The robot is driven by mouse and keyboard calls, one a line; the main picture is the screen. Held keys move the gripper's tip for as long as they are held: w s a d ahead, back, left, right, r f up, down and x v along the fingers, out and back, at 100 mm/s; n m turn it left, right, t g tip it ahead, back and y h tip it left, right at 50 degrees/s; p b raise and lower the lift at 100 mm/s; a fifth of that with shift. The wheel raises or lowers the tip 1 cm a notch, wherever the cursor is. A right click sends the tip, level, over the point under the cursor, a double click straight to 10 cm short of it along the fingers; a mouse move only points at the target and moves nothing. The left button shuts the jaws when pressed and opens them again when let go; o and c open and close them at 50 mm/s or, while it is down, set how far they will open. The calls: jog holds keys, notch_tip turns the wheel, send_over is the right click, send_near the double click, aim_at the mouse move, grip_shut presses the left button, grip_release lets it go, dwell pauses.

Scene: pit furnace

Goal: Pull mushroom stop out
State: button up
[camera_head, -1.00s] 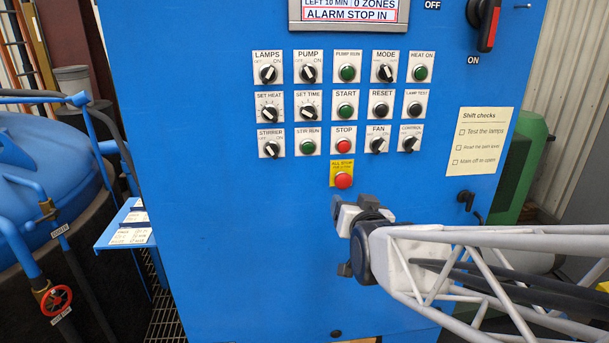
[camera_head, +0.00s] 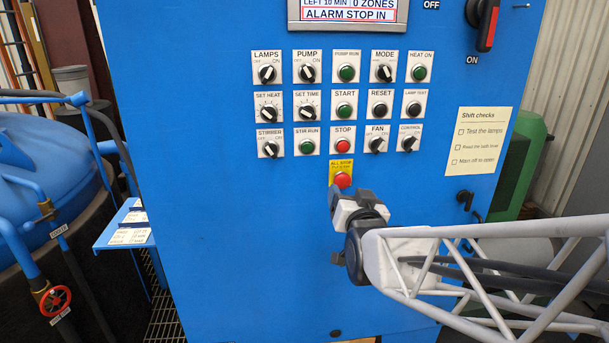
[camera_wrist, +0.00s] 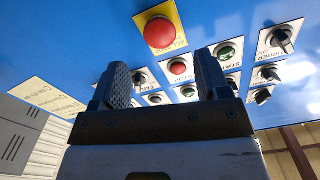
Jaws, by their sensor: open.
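The mushroom stop (camera_head: 343,180) is a red domed button on a yellow plate (camera_head: 340,165) marked "ALL STOP", below the red STOP button (camera_head: 343,146) on the blue panel. My gripper (camera_head: 350,195) is just below the mushroom stop in the head view, its tip overlapping the button's lower edge. In the wrist view the mushroom stop (camera_wrist: 159,32) sits beyond and above the fingers, not between them. My gripper (camera_wrist: 160,80) is open and empty there, with ribbed finger pads facing each other. I cannot tell whether a finger touches the button.
Rows of knobs and buttons (camera_head: 307,106) fill the panel above. A display (camera_head: 348,14) reads "ALARM STOP IN". A red-handled switch (camera_head: 487,25) is top right, and a Shift checks note (camera_head: 479,155) is at right. The panel's lower left is bare.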

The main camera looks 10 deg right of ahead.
aim_at(343, 182)
jog(key=shift+w, duration=3.6)
jog(key=shift+c, duration=0.3)
